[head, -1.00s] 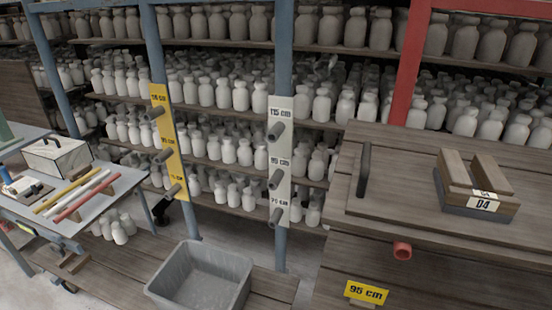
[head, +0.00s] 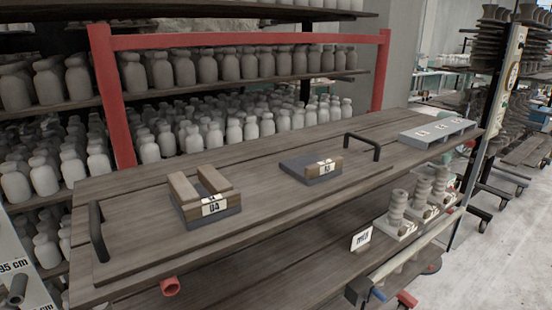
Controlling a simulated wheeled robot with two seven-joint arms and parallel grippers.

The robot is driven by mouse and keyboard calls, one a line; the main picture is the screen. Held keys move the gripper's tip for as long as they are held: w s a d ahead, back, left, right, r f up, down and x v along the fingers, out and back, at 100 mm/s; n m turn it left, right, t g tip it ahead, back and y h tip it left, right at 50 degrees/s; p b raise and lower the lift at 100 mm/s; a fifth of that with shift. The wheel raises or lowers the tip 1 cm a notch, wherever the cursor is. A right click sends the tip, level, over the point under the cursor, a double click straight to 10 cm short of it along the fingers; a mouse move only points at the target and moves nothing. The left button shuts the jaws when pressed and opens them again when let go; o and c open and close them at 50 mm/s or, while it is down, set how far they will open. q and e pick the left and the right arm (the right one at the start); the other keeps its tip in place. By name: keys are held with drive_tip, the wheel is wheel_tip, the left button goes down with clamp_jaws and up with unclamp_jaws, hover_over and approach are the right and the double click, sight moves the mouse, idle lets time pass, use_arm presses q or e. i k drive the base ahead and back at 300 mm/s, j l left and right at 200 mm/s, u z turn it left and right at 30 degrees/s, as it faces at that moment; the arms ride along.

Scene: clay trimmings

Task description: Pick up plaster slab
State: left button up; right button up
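No thing in the head view is plainly marked as a plaster slab. A flat grey slab (head: 296,166) with a wooden block labelled "03" or "D3" along its front edge lies on the wooden bench top. To its left, another grey base (head: 212,222) carries wooden blocks, with a label reading "04" or "D4". A paler grey, flat piece (head: 438,132) with several white labels lies at the right end of the bench. I cannot tell which of these is the plaster slab. Neither of my grippers is in view.
A wooden board with black handles (head: 98,231) and (head: 362,147) lies on the bench top (head: 120,188). A red frame (head: 107,95) stands behind it, before shelves of pale bottles. Stacked grey pieces (head: 420,195) stand on the lower shelf. Open floor (head: 500,255) lies at right.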

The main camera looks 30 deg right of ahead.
sight(309, 169)
drive_tip(key=z, duration=1.1)
